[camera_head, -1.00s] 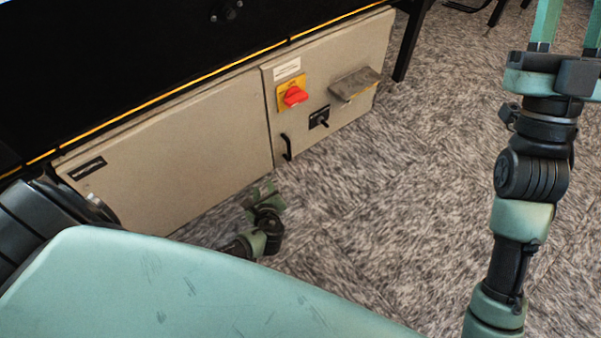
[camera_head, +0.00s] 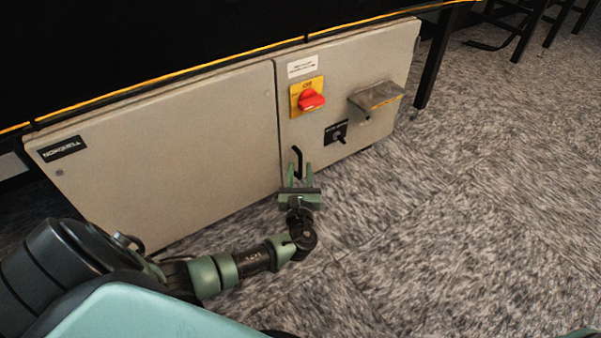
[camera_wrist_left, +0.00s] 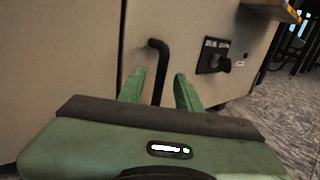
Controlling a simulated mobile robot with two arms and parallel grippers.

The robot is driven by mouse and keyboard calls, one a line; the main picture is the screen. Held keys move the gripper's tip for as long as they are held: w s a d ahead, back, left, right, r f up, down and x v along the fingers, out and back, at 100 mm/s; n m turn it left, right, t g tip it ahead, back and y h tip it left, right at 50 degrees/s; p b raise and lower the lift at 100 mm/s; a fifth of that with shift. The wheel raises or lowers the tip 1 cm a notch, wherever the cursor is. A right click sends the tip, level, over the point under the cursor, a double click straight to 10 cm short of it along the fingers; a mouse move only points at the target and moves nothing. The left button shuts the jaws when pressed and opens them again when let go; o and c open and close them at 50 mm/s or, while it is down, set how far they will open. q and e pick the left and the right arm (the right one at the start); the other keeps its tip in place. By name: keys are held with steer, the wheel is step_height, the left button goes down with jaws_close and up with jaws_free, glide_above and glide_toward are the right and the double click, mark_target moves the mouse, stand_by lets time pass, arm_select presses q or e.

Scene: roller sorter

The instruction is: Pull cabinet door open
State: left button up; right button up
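The cabinet is a beige box low under the black machine. Its right-hand door (camera_head: 345,60) carries a small black handle (camera_head: 297,160) near its lower left edge. The door looks shut. My left gripper (camera_head: 299,172) is open in front of the handle, its two green fingers pointing at the door. In the left wrist view the black handle (camera_wrist_left: 158,72) stands between the two open fingers (camera_wrist_left: 158,90), with a gap on each side. I cannot tell how deep the handle is between them. My right gripper is out of view.
The door also has a red rotary switch (camera_head: 311,100) on a yellow plate, a black latch knob (camera_head: 337,133) and a metal bracket (camera_head: 377,98). A wider beige panel (camera_head: 165,150) is on the left. Grey carpet (camera_head: 450,220) in front is clear. A black leg (camera_head: 434,60) stands at the right.

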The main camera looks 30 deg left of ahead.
arm_select(q)
steer(key=shift+x, duration=0.75)
jaws_close()
stand_by(0.9)
